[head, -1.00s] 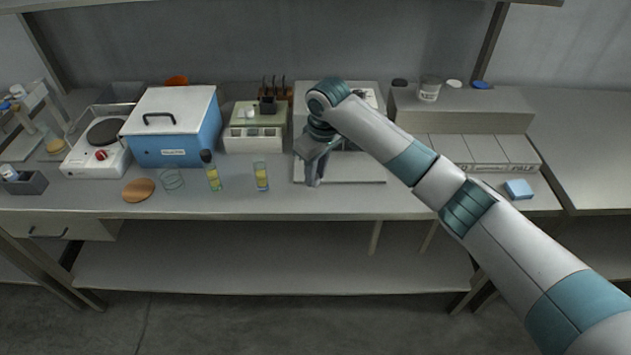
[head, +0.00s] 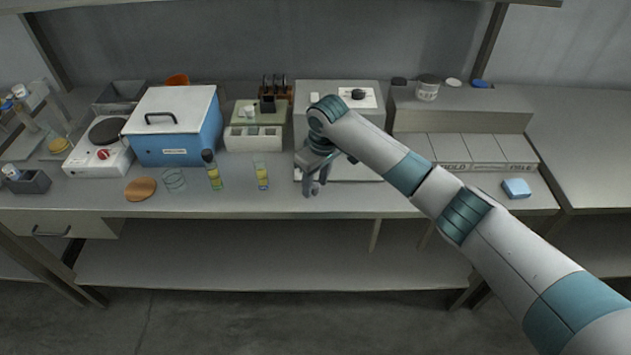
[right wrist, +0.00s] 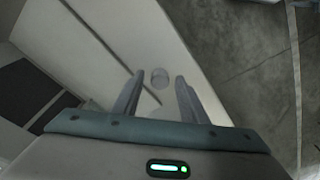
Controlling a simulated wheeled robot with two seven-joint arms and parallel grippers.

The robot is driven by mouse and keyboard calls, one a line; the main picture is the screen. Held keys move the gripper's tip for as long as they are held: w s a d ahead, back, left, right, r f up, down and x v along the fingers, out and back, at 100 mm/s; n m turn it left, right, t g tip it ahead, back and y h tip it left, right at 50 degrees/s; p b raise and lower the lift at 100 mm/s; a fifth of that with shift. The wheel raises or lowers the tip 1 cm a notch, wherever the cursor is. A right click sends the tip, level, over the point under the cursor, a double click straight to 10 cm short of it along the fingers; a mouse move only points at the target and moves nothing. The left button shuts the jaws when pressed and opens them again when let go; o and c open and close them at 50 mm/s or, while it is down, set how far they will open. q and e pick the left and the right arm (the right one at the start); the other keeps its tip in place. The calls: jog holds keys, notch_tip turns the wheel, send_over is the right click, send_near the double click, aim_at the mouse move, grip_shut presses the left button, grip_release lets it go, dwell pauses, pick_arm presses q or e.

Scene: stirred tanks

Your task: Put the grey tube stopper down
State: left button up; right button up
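My right gripper (head: 315,190) is over the front of the bench, right of the tubes, with its fingers spread. In the right wrist view the two fingers (right wrist: 157,88) stand apart, with a gap on each side of a small round grey piece (right wrist: 160,77), which looks like the tube stopper. It appears to rest on the pale bench top just beyond the fingertips. I cannot pick it out in the head view. A tube with yellow liquid (head: 262,176) stands uncapped to the left. Another tube (head: 214,177) has a dark stopper (head: 208,156). My left gripper is out of view.
A white instrument (head: 338,93) stands behind my right gripper. A blue sponge (head: 516,188) is at right. The bench's front edge is close.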

notch_tip(320, 180, up, 12)
jog(key=s+d+b, duration=0.1)
jog(key=b, duration=0.1)
jog(key=shift+d+b, duration=0.15)
jog(key=shift+b, duration=0.2)
jog(key=shift+s, duration=0.15)
dwell(0.7)
